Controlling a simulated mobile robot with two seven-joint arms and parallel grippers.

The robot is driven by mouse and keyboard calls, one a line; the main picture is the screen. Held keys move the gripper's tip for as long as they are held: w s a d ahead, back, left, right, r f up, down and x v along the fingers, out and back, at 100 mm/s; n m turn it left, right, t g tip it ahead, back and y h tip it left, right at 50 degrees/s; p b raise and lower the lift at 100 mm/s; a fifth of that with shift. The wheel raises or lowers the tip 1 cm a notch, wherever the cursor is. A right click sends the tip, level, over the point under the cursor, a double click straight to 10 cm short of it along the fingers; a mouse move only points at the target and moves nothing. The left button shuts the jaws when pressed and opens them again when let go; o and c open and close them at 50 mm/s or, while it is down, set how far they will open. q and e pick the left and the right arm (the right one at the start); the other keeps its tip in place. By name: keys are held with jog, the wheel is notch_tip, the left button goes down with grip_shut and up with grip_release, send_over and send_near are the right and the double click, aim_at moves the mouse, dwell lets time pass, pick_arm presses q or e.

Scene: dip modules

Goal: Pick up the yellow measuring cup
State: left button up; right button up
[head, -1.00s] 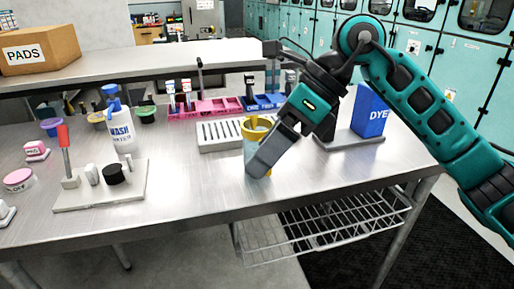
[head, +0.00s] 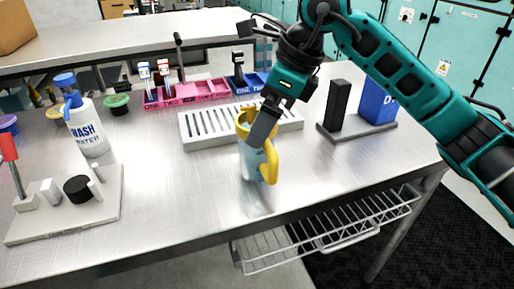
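The yellow measuring cup (head: 249,160) has a clear body, a yellow rim and a yellow handle, and stands upright on the metal table near its front edge. Its handle faces right and toward the front. My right gripper (head: 261,135) reaches down from the upper right and overlaps the cup's rim and upper right side, above the handle. Only one grey finger shows clearly, so I cannot tell whether it touches the cup or how far the fingers are apart. My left gripper is not in view.
A white slotted rack (head: 200,133) is just behind the cup. Pink (head: 205,91) and blue (head: 247,84) trays stand further back. A wash bottle (head: 88,128) and a grey board (head: 105,205) are at left. A blue dye box (head: 376,102) is at right.

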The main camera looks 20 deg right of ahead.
aim_at(261, 156)
jog(key=shift+w+x, duration=0.15)
jog(key=shift+x, duration=1.35)
jog(key=shift+w+x, duration=0.15)
jog(key=shift+x, duration=1.35)
jog(key=shift+a+r, duration=0.1)
jog(key=shift+c, duration=0.5)
jog(key=c, duration=0.9)
